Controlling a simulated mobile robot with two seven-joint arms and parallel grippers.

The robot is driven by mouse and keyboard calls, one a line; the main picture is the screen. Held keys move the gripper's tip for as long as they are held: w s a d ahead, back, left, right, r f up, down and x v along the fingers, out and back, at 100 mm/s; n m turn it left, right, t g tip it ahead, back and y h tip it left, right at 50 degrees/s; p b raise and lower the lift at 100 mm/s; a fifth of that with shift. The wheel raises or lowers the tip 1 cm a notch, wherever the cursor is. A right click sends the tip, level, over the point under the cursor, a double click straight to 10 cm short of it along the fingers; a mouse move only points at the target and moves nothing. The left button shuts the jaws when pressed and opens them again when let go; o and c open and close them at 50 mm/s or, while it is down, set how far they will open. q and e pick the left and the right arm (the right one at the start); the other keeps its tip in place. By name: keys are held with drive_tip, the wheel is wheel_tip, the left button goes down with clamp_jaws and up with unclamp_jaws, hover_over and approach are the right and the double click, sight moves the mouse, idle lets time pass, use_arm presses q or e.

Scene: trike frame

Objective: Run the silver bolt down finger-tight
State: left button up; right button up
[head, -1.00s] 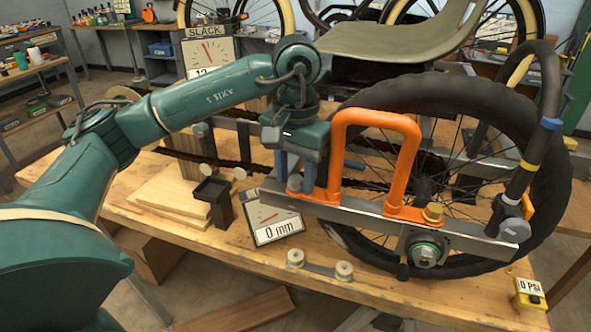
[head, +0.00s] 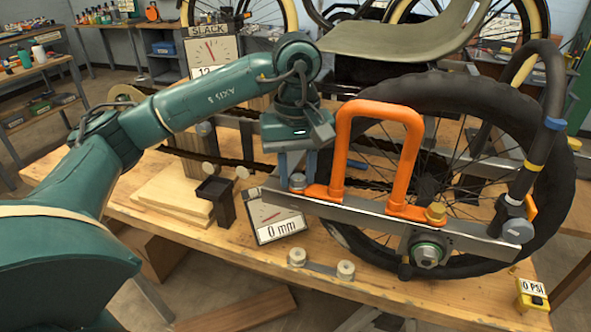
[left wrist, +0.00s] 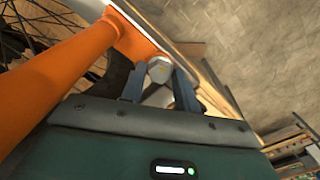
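The silver bolt (head: 297,181) stands at the left end of a grey metal bar, at the left foot of an orange U-shaped bracket (head: 343,150). My left gripper (head: 298,178) points down over it, with one finger on each side of the bolt head. In the left wrist view the bolt head (left wrist: 159,70) sits between the two fingertips (left wrist: 160,78). Any gap between fingers and head is too small to judge. The bolt's shank is hidden. My right gripper is not in view.
The grey bar (head: 470,240) runs in front of a large black wheel (head: 545,210). A "0 mm" gauge (head: 278,217) and a black holder (head: 217,200) stand left of the bar on the wooden bench (head: 190,228).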

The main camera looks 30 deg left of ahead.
use_arm(q)
drive_tip(key=shift+f, duration=0.15)
drive_tip(key=shift+c, duration=0.5)
drive_tip(key=m, duration=0.6)
drive_tip(key=shift+w+d+f, duration=0.1)
drive_tip(key=shift+d+f, duration=0.05)
drive_tip(key=shift+d, duration=0.05)
drive_tip(key=shift+c, duration=0.2)
drive_tip(key=shift+o, duration=0.3)
drive_tip(key=m, duration=0.6)
drive_tip(key=shift+d, duration=0.15)
drive_tip(key=o, duration=0.5)
drive_tip(key=n, duration=0.5)
drive_tip(key=shift+s, duration=0.2)
drive_tip(key=n, duration=0.7)
drive_tip(key=shift+a, duration=0.3)
drive_tip(key=shift+c, duration=0.2)
